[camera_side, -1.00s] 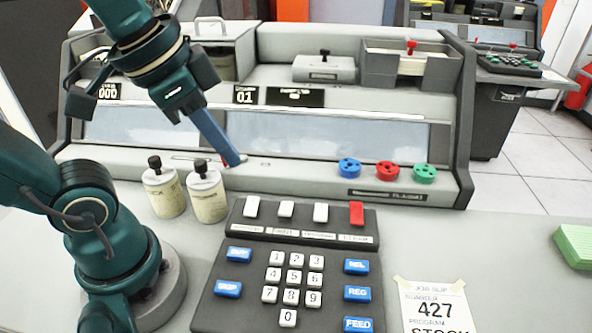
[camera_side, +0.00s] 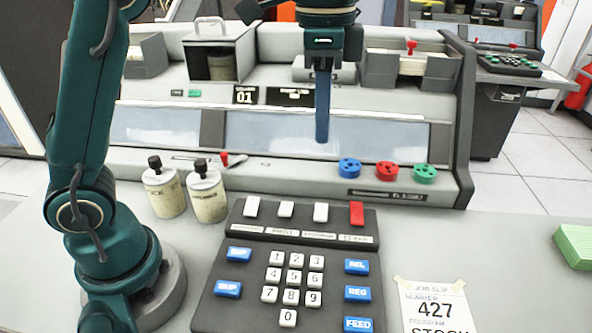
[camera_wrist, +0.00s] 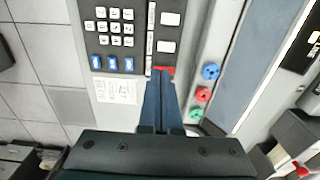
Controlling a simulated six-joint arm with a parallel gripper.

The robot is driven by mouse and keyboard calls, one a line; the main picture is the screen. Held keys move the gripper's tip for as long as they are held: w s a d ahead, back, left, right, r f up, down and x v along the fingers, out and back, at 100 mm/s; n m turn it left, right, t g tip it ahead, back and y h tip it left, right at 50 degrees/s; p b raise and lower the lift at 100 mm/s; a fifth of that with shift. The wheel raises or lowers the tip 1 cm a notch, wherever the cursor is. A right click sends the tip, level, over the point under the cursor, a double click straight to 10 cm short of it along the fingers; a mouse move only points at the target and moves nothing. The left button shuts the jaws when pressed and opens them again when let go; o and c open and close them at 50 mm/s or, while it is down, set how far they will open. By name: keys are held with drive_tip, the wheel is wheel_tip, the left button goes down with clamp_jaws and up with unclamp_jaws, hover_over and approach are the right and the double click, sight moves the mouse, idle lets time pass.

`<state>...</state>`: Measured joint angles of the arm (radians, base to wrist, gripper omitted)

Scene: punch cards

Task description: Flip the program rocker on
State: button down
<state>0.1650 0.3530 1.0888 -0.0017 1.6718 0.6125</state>
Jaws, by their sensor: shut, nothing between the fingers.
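The dark keypad unit (camera_side: 232,315) has a row of rockers at its top: three white and one red. The third white rocker (camera_side: 321,212), beside the red rocker (camera_side: 357,213), has a blurred label that seems to read program. In the wrist view this white rocker (camera_wrist: 166,47) lies just beyond the red one (camera_wrist: 163,70). My gripper (camera_side: 322,138) is shut and empty, pointing down in the air above and behind the rocker row. In the wrist view its fingertips (camera_wrist: 162,76) overlap the near edge of the red rocker. The rocker's tilt is hard to tell.
Blue (camera_side: 349,168), red (camera_side: 387,171) and green (camera_side: 424,173) round hubs sit on the console ledge. A small red-tipped lever (camera_side: 226,159) is near two canisters (camera_side: 207,192). A job slip (camera_side: 436,305) lies right of the keypad. The desk further right is mostly free.

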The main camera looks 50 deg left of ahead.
sight(318, 219)
drive_tip(key=shift+d+f, duration=0.15)
drive_tip(key=shift+f, duration=0.35)
wheel_tip(318, 219, down, 14)
idle(0.6)
drive_tip(key=shift+f, duration=0.2)
idle(0.3)
drive_tip(key=shift+w+a+r, duration=0.4)
drive_tip(key=shift+w+a, duration=0.1)
